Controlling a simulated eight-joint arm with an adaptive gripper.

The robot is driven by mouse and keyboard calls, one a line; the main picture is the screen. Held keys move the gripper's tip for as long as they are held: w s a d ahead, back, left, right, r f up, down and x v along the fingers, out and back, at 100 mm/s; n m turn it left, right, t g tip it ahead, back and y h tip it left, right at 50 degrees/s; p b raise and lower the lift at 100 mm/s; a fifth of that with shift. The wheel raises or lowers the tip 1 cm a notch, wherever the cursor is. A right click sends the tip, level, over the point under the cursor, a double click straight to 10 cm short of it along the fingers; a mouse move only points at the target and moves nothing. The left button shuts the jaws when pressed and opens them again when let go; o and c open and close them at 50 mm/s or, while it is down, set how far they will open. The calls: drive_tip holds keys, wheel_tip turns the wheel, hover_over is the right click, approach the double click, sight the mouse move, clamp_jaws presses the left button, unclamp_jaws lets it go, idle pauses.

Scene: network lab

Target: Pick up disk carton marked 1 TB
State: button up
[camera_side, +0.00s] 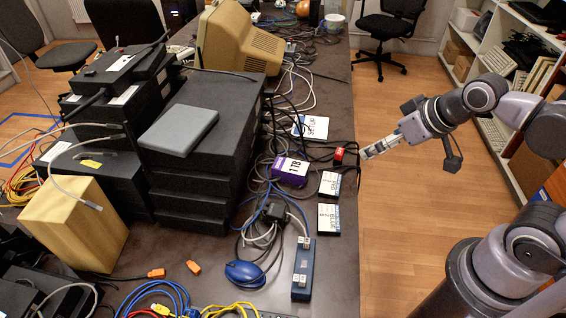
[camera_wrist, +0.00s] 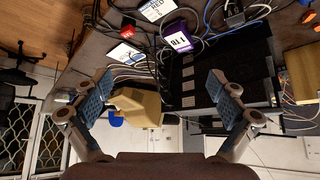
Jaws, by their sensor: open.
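The disk carton marked 1 TB (camera_side: 290,170) is a purple box with a white label on its top. It lies on the dark table among cables, right of the black equipment stack. In the wrist view the carton (camera_wrist: 177,38) shows near the top centre, beyond the fingers. My gripper (camera_side: 368,154) is in the air off the table's right edge, to the right of the carton and apart from it. In the wrist view my gripper (camera_wrist: 167,88) has its two fingers spread wide with nothing held between them.
A red block (camera_side: 339,155) and white-labelled boxes, including a SETUP box (camera_side: 311,127) and a BLUE box (camera_side: 329,219), lie near the carton. The black equipment stack (camera_side: 208,140) rises left of it. A blue mouse (camera_side: 244,273) and a power strip (camera_side: 303,270) lie in front.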

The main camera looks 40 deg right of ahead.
idle(0.3)
drive_tip(key=m+g+h, duration=0.4)
drive_tip(key=m+g, duration=0.1)
drive_tip(key=m, duration=0.6)
hover_over(290, 167)
drive_tip(key=s+a, duration=0.2)
wheel_tip(290, 167, down, 12)
drive_tip(key=f, duration=0.1)
drive_tip(key=x, duration=0.6)
drive_tip(key=a+x, duration=0.1)
drive_tip(key=x, duration=0.3)
drive_tip(key=shift+w+f, duration=0.1)
drive_tip(key=shift+w, duration=0.15)
drive_tip(key=c, duration=0.9)
